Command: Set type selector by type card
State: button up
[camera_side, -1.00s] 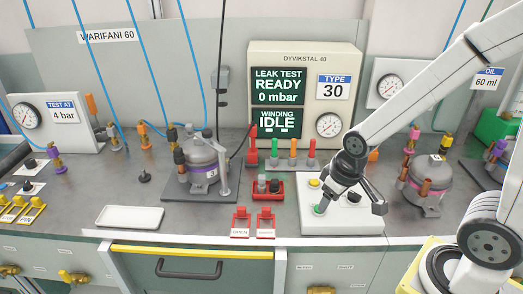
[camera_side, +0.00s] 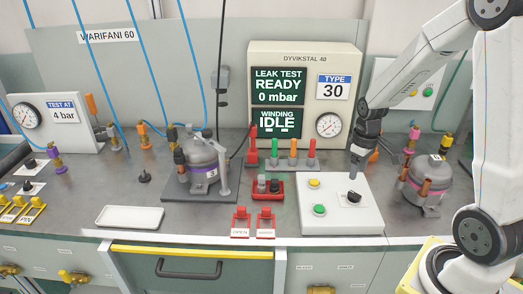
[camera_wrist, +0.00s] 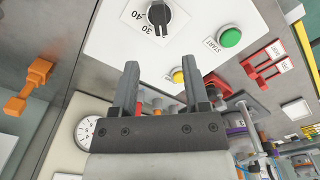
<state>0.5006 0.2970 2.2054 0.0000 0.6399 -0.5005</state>
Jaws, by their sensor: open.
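The type card (camera_side: 334,86) on the leak tester reads TYPE 30. The type selector is a black knob (camera_side: 351,197) on the right of a white control box (camera_side: 336,222). In the wrist view the knob (camera_wrist: 158,14) is at the top, beside the marks 30 and 40; I cannot tell for sure which mark it points at. My gripper (camera_side: 357,163) is above the back of the box, behind the knob in the side view. In the wrist view its two fingers (camera_wrist: 160,63) are apart, with nothing between them, and the knob lies beyond their tips.
A yellow button (camera_side: 314,183) and a green START button (camera_side: 319,210) share the box. The leak tester (camera_side: 303,55) stands behind it, showing READY, 0 mbar and winding IDLE. A compressor (camera_side: 427,180) stands right. Red switches (camera_side: 265,222) lie left of the box.

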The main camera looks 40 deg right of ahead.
aim_at(352, 192)
jog(key=shift+f, duration=3.9)
grip_shut()
